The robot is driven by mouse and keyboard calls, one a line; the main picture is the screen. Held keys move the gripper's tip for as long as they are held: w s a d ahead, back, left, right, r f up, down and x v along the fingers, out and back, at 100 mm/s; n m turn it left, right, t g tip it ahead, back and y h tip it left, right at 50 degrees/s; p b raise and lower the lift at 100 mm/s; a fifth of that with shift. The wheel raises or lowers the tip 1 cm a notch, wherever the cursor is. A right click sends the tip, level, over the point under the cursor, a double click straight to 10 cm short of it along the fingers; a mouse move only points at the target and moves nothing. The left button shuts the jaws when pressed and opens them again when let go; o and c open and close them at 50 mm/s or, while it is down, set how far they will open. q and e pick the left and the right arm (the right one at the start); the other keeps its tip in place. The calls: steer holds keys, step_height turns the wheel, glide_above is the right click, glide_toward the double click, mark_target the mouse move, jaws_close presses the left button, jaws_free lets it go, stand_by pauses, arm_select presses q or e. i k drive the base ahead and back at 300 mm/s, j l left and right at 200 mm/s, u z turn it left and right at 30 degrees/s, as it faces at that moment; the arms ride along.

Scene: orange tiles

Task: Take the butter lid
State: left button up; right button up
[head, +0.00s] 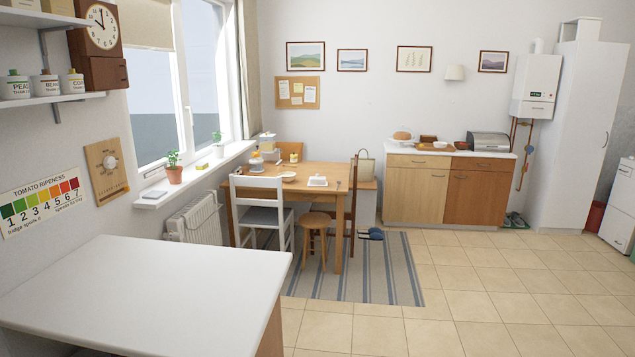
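A small white covered dish (317,181), which looks like a butter dish with its lid on, sits on the wooden dining table (328,170) across the room. It is too small to make out the seam between lid and base. A white bowl (288,177) and some small yellowish items stand to its left on the same table. Neither of my grippers shows in the head view.
A white counter (150,285) fills the lower left foreground. A white chair (262,215) and a round stool (316,222) stand at the table's near side, on a striped rug (385,275). A wooden cabinet (418,190) stands against the back wall. Tiled floor (480,280) is open at right.

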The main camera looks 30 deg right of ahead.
mark_target(312, 180)
steer(key=i+l+z, duration=0.4)
steer(key=l, duration=0.2)
steer(key=i+l+z, duration=0.4)
steer(key=l, duration=0.15)
steer(key=i+l+z, duration=0.75)
steer(key=i+u, duration=0.1)
steer(key=i, duration=1.05)
steer(key=i+u, duration=0.1)
steer(key=i, duration=1.05)
steer(key=i+l, duration=0.1)
steer(key=i, duration=1.05)
steer(key=j+u, duration=0.05)
